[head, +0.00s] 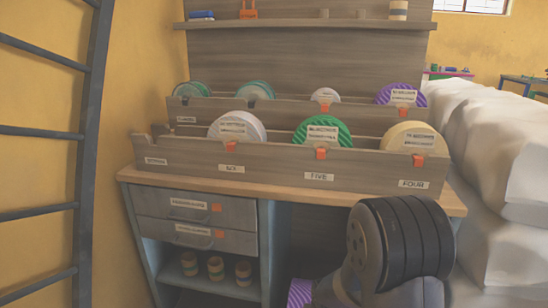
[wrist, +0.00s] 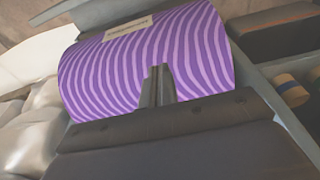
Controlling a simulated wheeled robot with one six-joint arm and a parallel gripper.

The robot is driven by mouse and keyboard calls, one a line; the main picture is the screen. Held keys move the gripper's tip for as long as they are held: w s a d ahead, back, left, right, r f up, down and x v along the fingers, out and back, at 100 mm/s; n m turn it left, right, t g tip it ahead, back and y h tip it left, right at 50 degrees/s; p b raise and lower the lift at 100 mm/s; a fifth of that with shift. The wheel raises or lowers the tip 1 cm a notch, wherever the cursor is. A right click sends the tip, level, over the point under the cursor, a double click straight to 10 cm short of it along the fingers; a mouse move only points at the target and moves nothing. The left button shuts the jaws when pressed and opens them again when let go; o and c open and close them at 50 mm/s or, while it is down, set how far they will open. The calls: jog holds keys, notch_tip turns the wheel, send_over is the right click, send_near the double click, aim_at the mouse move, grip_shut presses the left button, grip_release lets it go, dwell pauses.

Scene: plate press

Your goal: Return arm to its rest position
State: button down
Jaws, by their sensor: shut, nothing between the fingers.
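My arm (head: 400,245) shows at the lower right of the head view, in front of the bench; my gripper is hidden there. In the wrist view my gripper (wrist: 158,88) is shut with its fingers together and nothing between them. A purple striped round piece (wrist: 190,60) with a pale label lies just beyond the fingertips. I cannot tell whether the fingers touch it. A purple striped piece also shows low under the bench in the head view (head: 299,292).
A wooden rack (head: 270,165) on the bench (head: 290,192) holds several labelled discs. Two drawers (head: 195,207) and a shelf with small banded cylinders (head: 216,268) are below. White sacks (head: 500,150) are piled at the right. A dark ladder (head: 88,130) stands at the left.

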jog(key=shift+f, duration=0.1)
jog(key=f+b, duration=0.1)
jog(key=f, duration=0.1)
jog(key=w+f+b, duration=0.1)
jog(key=f+b, duration=0.1)
jog(key=w+f+b, duration=0.1)
jog(key=f+b, duration=0.1)
jog(key=f, duration=0.1)
jog(key=shift+d+f, duration=0.1)
jog(key=shift+d, duration=0.1)
jog(key=shift+w, duration=0.1)
notch_tip(320, 180, up, 8)
jog(key=s+p, duration=0.2)
jog(key=p, duration=0.4)
jog(key=f+b, duration=0.2)
jog(key=f, duration=0.1)
jog(key=w+f+b, duration=0.1)
jog(key=f+b, duration=0.1)
jog(key=w+f+b, duration=0.1)
jog(key=f+b, duration=0.1)
jog(key=f, duration=0.1)
jog(key=shift+f+b, duration=0.35)
jog(key=shift+b, duration=0.05)
jog(key=w+r+p, duration=0.3)
jog(key=w+d+r+p, duration=0.1)
jog(key=r+p, duration=0.1)
jog(key=shift+w+r, duration=0.25)
jog(key=shift+w, duration=0.05)
jog(key=shift+w+d+r, duration=0.1)
jog(key=shift+w, duration=0.5)
